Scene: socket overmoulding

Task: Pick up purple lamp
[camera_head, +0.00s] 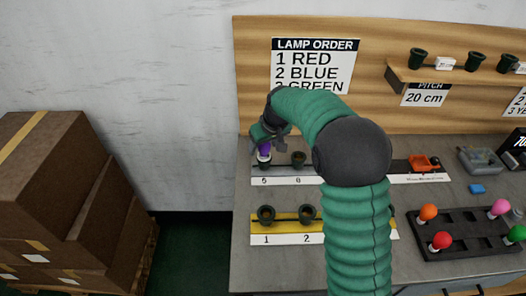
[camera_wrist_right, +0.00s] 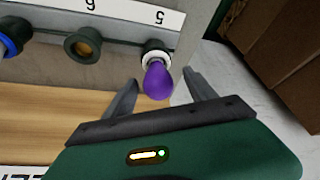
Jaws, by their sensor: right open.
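The purple lamp (camera_head: 264,149) stands in the socket marked 5 at the left end of the back strip. In the right wrist view the purple lamp (camera_wrist_right: 158,81) shows its bulb and white collar in the dark socket. My right gripper (camera_head: 271,138) is at the lamp, reaching over from above. In the wrist view its two fingers (camera_wrist_right: 160,88) are spread apart, one on each side of the bulb, with gaps visible. Part of the lamp is hidden by the gripper in the head view. My left gripper is not in view.
Socket 6 (camera_wrist_right: 83,46) is empty beside the lamp. A yellow strip (camera_head: 286,219) with sockets is in front. A dark tray (camera_head: 462,246) holds several coloured lamps at right. Cardboard boxes (camera_head: 50,190) stand left of the table. A wooden back panel (camera_head: 252,75) rises behind.

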